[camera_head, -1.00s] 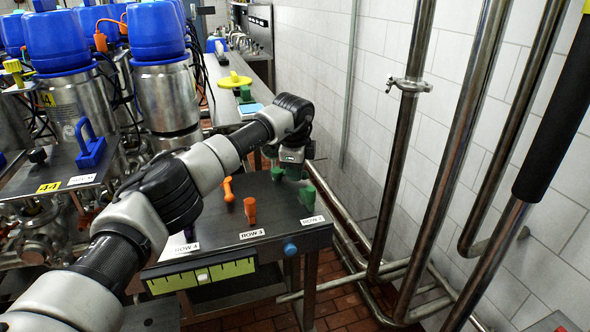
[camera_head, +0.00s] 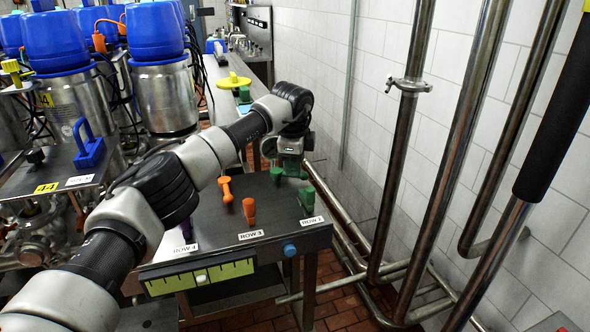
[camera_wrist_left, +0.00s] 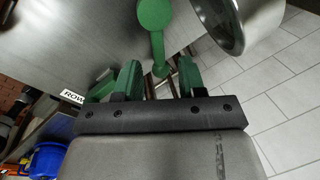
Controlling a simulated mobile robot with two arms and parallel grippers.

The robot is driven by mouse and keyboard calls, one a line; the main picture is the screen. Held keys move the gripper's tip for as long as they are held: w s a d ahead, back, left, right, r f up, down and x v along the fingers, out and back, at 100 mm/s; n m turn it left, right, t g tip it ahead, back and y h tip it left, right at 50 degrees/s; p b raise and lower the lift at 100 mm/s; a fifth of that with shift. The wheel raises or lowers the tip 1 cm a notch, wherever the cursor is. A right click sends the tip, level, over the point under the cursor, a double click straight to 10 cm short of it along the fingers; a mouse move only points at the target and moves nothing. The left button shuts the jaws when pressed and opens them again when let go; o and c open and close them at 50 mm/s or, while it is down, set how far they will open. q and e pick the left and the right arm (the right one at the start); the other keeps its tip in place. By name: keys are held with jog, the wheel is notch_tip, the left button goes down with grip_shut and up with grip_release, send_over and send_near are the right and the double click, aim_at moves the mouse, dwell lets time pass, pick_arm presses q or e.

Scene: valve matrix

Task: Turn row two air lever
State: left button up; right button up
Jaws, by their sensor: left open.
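In the left wrist view, a green lever with a round head (camera_wrist_left: 154,14) and a thin handle (camera_wrist_left: 158,62) reaches down between the two spread fingers of my left gripper (camera_wrist_left: 160,78). I cannot tell whether a finger touches it. In the head view, my left gripper (camera_head: 289,172) is low over the back right of the dark metal table (camera_head: 205,228) and hides what is behind it. A nearer green lever (camera_head: 307,197) stands by the right row label (camera_head: 312,220), whose number is hard to read. My right gripper is not in view.
Orange levers (camera_head: 249,210) stand left of the green ones, by the ROW 3 label (camera_head: 251,234). Steel pipes (camera_head: 402,140) and a white tiled wall (camera_head: 372,60) bound the right side.

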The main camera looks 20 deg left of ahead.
pick_arm(q)
notch_tip(320, 180, up, 8)
jog(key=s+b, duration=0.1)
jog(key=shift+s+d+r, duration=0.15)
jog(key=shift+s, duration=0.2)
